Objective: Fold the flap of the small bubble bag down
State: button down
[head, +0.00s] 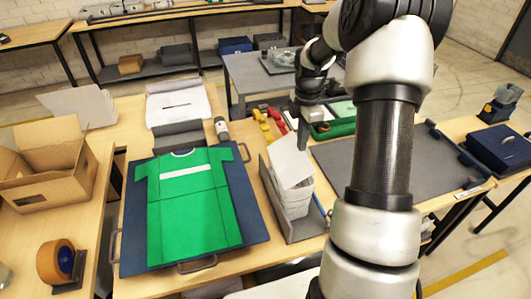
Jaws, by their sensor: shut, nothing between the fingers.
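A stack of white bags (291,200) stands in a grey holder right of the green shirt. The top one has a white sheet-like flap (288,158) that rises at a slant above the stack. I take this for the small bubble bag, but its bubble lining does not show. My gripper (303,144) points down at the upper right edge of that flap, with its fingers together and nothing visible between them. I cannot tell whether it touches the flap. My arm hides part of the area to the right.
A green shirt (188,210) lies flat on a blue board (250,238) to the left. An open carton (42,180) and a tape dispenser (60,262) are at far left. A grey mat (335,168) is to the right.

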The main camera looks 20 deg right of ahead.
jog(key=shift+f, duration=0.15)
jog(key=shift+f+b, duration=1.25)
jog(key=shift+f, duration=0.8)
jog(key=shift+r, duration=0.1)
notch_tip(320, 180, up, 8)
jog(key=p, duration=0.5)
jog(key=shift+f, duration=0.25)
jog(key=shift+r, duration=0.2)
